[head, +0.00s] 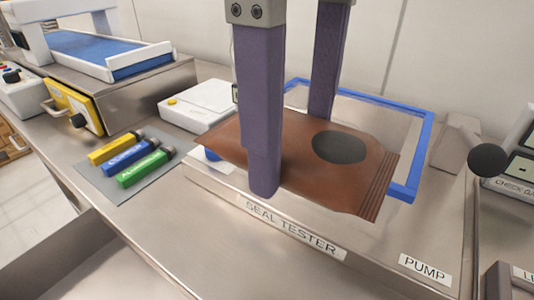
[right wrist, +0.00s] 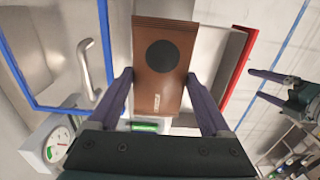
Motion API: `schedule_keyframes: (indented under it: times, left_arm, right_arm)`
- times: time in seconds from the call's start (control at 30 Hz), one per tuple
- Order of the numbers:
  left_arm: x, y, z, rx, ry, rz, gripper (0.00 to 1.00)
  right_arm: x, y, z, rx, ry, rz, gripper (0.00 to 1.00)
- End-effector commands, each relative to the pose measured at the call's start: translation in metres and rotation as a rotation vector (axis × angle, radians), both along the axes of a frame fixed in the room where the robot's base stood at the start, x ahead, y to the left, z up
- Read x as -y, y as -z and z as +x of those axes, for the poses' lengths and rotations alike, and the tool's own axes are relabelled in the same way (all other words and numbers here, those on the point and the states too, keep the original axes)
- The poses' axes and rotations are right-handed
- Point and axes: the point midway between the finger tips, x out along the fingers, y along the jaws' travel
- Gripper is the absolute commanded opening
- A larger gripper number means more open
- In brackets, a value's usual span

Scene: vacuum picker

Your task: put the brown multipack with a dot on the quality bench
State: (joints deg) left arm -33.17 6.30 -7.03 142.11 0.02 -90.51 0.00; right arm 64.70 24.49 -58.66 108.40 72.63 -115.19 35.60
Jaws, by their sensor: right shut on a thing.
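The brown multipack (head: 300,150) is a flat pouch with a dark round dot and a ridged end seal. My right gripper (head: 292,155) is shut on it, one purple finger in front and one behind. In the head view the pack appears over the seal tester (head: 215,180); whether it touches is unclear. In the right wrist view the multipack (right wrist: 160,85) sits between both fingers, dot visible. My left gripper (right wrist: 252,84) shows at the right of that view, fingers apart and empty. No label naming the quality bench is readable.
The tester's blue-framed lid (head: 428,135) stands behind the pack, with a black knob (head: 487,160) at right. Several coloured tubes lie on a grey mat (head: 105,182). A white device (head: 200,103) and a blue-belted conveyor (head: 90,50) stand behind. The steel counter front (head: 170,235) is clear.

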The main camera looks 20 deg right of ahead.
Motion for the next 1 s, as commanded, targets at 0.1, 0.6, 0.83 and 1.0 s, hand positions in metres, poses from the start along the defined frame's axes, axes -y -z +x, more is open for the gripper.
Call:
schedule_keyframes:
  times: [0.1,0.6,0.83,1.0]
  left_arm:
    - [-0.003,0.016,0.000,-0.001,0.001,0.009,1.00]
    - [-0.005,0.038,0.000,-0.001,0.005,0.017,1.00]
    - [-0.004,0.046,0.000,-0.002,0.005,0.015,1.00]
    - [-0.003,0.049,0.000,-0.002,0.002,0.010,1.00]
  right_arm:
    - [0.000,0.035,-0.002,-0.008,0.000,0.002,0.16]
    - [0.000,0.148,-0.001,-0.001,0.000,0.000,0.16]
    - [0.001,0.178,-0.001,-0.003,0.000,-0.001,0.16]
    - [0.001,0.193,0.000,0.000,-0.001,0.000,0.16]
